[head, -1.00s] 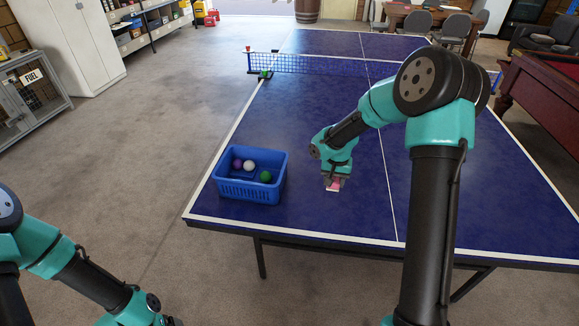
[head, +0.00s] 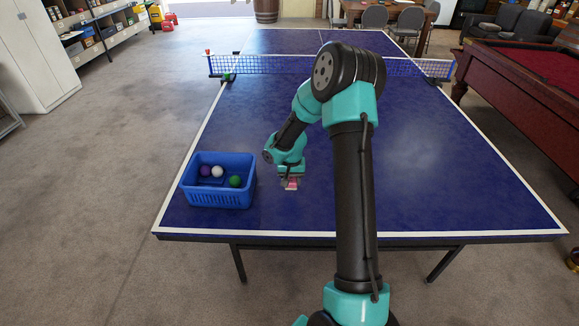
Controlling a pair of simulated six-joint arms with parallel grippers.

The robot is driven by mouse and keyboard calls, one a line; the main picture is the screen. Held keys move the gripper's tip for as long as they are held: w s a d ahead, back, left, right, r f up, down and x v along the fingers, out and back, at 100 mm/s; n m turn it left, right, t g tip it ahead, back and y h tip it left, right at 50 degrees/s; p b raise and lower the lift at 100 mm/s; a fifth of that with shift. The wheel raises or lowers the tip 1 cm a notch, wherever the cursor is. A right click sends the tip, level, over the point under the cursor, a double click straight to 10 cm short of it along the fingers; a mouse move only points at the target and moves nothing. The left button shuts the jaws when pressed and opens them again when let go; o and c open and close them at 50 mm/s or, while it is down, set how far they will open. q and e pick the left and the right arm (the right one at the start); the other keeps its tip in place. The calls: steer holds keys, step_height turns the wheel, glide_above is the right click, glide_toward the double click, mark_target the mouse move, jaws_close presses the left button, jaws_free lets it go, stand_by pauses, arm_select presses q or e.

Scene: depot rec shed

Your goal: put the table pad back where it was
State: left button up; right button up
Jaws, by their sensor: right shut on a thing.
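A small pink and white block (head: 291,187), likely the table pad, is in the jaws of my right gripper (head: 291,181). The gripper points down over the near part of the blue table tennis table (head: 400,205), and I cannot tell whether the block touches the top. The gripper is shut on it and hides part of it. A blue plastic basket (head: 217,198) stands on the table to the left of the gripper, holding a purple ball (head: 205,171), a white ball (head: 218,172) and a green ball (head: 235,181). My left gripper is out of view.
The net (head: 290,65) crosses the table behind my right arm, with a small red cup (head: 208,52) near its left end. A red pool table (head: 525,95) stands at the right. The blue top right of my arm is clear.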

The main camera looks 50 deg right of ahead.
steer(key=w+d, duration=0.3)
steer(key=d, duration=0.1)
steer(key=w+d+f, duration=0.1)
steer(key=w+d, duration=0.6)
steer(key=shift+w+d+f, duration=0.1)
steer(key=shift+d+f, duration=0.1)
steer(key=shift+d, duration=0.1)
steer(key=shift+w+d, duration=0.2)
steer(key=shift+f, duration=1.8)
steer(key=shift+f, duration=0.15)
steer(key=o, duration=0.9)
